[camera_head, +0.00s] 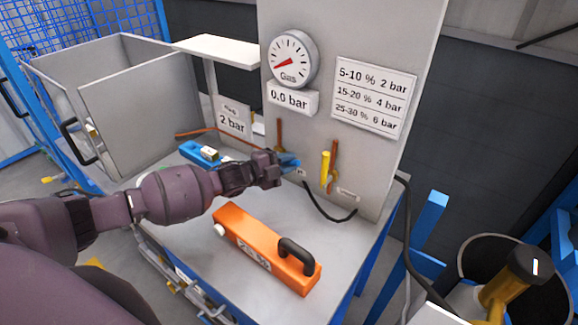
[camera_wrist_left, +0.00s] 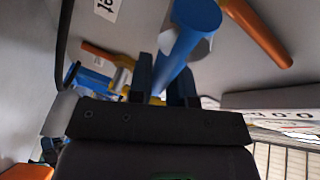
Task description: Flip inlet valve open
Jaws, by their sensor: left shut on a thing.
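A grey upright panel (camera_head: 315,125) carries two valves. The left valve has a blue handle (camera_head: 289,163), and the right one has a yellow handle (camera_head: 326,169) that stands upright. My left gripper (camera_head: 281,168) is at the blue handle and shut on it. In the left wrist view the blue handle (camera_wrist_left: 190,35) runs down between the two dark fingers (camera_wrist_left: 165,82). The small labels by the valves are too small to read in the head view. The gripper hides part of the blue handle. My right gripper is not in view.
A round gauge (camera_head: 291,60) sits above a "0.0 bar" display (camera_head: 292,99). An orange block with a black handle (camera_head: 265,250) lies on the table in front of the panel. A blue tool (camera_head: 198,153) lies behind my arm. An open metal box (camera_head: 145,110) stands at left.

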